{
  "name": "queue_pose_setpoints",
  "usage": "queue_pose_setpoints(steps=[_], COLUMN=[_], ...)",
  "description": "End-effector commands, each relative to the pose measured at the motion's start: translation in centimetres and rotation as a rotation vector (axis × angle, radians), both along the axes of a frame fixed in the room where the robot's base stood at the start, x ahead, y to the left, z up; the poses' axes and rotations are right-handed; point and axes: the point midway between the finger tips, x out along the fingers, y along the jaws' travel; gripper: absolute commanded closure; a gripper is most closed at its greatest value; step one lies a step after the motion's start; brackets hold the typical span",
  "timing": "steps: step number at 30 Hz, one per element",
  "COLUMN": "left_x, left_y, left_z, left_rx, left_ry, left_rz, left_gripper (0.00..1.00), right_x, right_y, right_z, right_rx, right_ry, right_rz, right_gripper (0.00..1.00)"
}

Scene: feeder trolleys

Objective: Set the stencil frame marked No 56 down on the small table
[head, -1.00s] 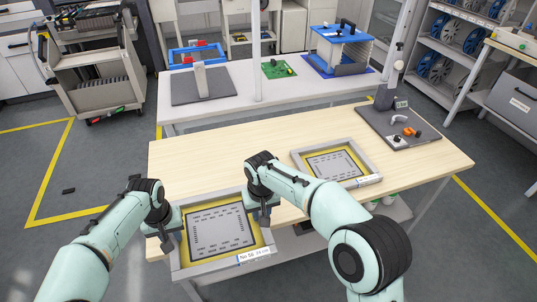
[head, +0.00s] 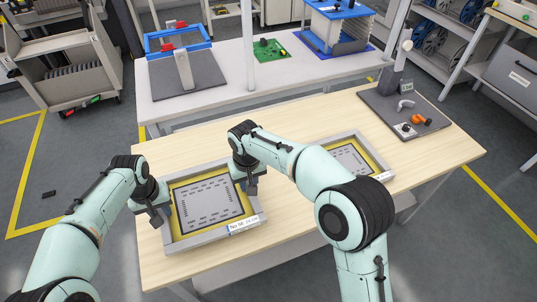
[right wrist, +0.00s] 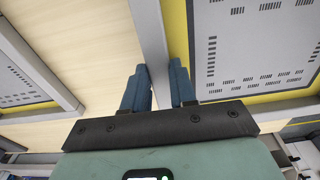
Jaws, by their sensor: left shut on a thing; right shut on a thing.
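The stencil frame (head: 257,219), grey-railed with a yellow border and a label reading No 56, is over the wooden table top (head: 290,235) at its front left. Whether it touches the wood I cannot tell. My left gripper (head: 157,210) is shut on its left rail. My right gripper (head: 247,183) is shut on its right rail; the right wrist view shows that rail between the two blue fingers (right wrist: 159,82).
A second stencil frame (head: 378,151) lies to the right, partly hidden by my right arm. A dark board (head: 385,108) with a stand and small orange parts sits at the table's right end. A white bench (head: 225,85) stands behind. Bare wood lies behind the held frame.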

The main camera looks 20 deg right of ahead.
Motion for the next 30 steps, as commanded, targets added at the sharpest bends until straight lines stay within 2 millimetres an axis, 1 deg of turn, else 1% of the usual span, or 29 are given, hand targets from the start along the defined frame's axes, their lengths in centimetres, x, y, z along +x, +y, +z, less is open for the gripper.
queue_pose_setpoints(steps=[16, 20, 30], left_x=[0.0, 0.0, 0.0], left_y=[0.2, 0.2, 0.2], left_z=[-0.2, -0.7, -2.7], left_rx=[0.003, 0.003, 0.004], left_ry=[0.0, 0.0, 0.002], left_rz=[0.002, 0.002, 0.002], left_gripper=[1.0, 1.0, 1.0], right_x=[0.0, 0.0, 0.0], right_y=[-0.2, -0.2, -0.2], right_z=[-0.2, -0.7, -2.7], right_rx=[-0.003, -0.003, -0.003], right_ry=[0.0, 0.0, 0.002], right_rz=[-0.002, -0.002, -0.001], right_gripper=[1.0, 1.0, 1.0])
